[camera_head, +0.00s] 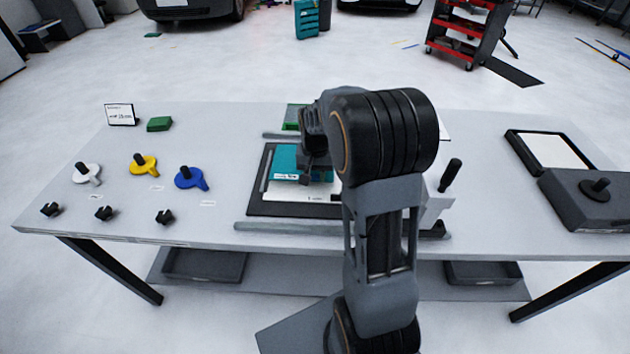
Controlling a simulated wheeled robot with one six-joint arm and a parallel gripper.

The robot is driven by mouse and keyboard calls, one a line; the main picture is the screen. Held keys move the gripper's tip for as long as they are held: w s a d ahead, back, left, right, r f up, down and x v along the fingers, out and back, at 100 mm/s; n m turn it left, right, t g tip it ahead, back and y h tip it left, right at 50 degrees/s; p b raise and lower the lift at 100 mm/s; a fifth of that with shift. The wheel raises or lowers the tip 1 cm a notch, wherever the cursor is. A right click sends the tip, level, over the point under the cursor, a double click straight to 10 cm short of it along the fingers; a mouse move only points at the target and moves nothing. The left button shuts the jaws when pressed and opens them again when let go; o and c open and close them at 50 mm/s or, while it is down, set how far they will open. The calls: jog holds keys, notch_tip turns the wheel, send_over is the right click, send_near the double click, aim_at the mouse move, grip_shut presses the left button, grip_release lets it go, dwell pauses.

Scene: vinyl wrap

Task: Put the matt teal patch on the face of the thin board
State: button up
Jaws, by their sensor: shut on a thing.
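A teal patch (287,164) with a small white label on its front edge is at the middle of the table. My gripper (316,172) is at its right side and is shut on it. My arm hides the patch's right part and the fingertips. Below and around the patch lies a dark flat frame (260,208) with a white panel (291,195) in it, which may be the thin board. I cannot tell whether the patch touches the panel or hangs just above it.
Grey rails run in front (285,227) and behind. White (87,174), yellow (144,164) and blue (190,178) knobbed pieces stand left, near small black knobs. A green block (159,124) and a sign (120,115) are back left. A black tray (516,143) and dark box (588,205) stand right.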

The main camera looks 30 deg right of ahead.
aim_at(314, 180)
jog(key=shift+w+a+f, duration=0.1)
jog(key=shift+w+f, duration=0.1)
jog(key=shift+f, duration=1.55)
